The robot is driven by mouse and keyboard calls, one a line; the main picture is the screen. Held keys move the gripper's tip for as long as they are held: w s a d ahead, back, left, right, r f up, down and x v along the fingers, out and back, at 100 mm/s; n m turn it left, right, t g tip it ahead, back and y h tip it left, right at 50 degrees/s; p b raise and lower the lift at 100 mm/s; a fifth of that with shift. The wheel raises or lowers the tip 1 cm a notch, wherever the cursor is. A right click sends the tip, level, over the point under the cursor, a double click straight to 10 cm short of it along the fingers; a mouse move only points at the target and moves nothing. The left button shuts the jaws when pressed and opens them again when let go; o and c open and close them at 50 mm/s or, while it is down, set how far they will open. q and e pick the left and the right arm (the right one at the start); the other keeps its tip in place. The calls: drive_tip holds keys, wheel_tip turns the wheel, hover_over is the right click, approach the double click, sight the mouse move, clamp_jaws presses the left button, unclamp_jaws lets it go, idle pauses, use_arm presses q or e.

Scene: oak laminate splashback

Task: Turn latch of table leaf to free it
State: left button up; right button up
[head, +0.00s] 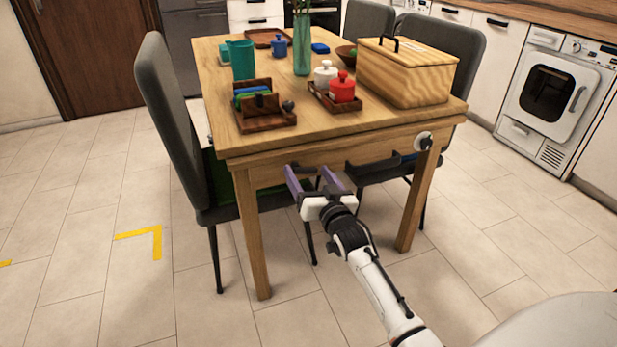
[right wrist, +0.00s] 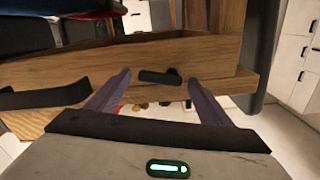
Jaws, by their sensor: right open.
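The wooden table (head: 300,137) has a thick top and a front apron below it. A small dark latch (right wrist: 160,77) with a short bar sits on the wood in the right wrist view, its bar lying roughly level across the picture. In the head view a dark bit of it shows on the apron (head: 306,169). My right gripper (head: 310,176) is open, its two purple fingers pointing at the apron. In the right wrist view the fingers (right wrist: 158,92) stand on either side of the latch, with nothing held. Whether they touch the wood is unclear. My left gripper is not in view.
A dark bar handle (head: 372,165) is on the apron right of the gripper. Grey chairs (head: 170,125) stand around the table. A wooden box (head: 407,75) and a red pot (head: 342,89) stand on top. The front floor is clear.

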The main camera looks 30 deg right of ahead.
drive_tip(key=shift+w, duration=0.2)
drive_tip(key=c, duration=1)
drive_tip(key=shift+r+n+p, duration=0.3)
drive_tip(key=shift+n+p, duration=0.3)
drive_tip(key=shift+p, duration=0.05)
drive_tip(key=shift+c, duration=0.2)
drive_tip(key=shift+n, duration=0.5)
drive_tip(key=shift+n+p, duration=0.3)
drive_tip(key=shift+n, duration=0.1)
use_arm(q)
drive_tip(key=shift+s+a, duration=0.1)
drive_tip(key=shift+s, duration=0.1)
use_arm(e)
drive_tip(key=o, duration=0.8)
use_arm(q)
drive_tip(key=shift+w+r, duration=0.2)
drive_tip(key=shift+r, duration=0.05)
use_arm(e)
drive_tip(key=shift+o, duration=1.2)
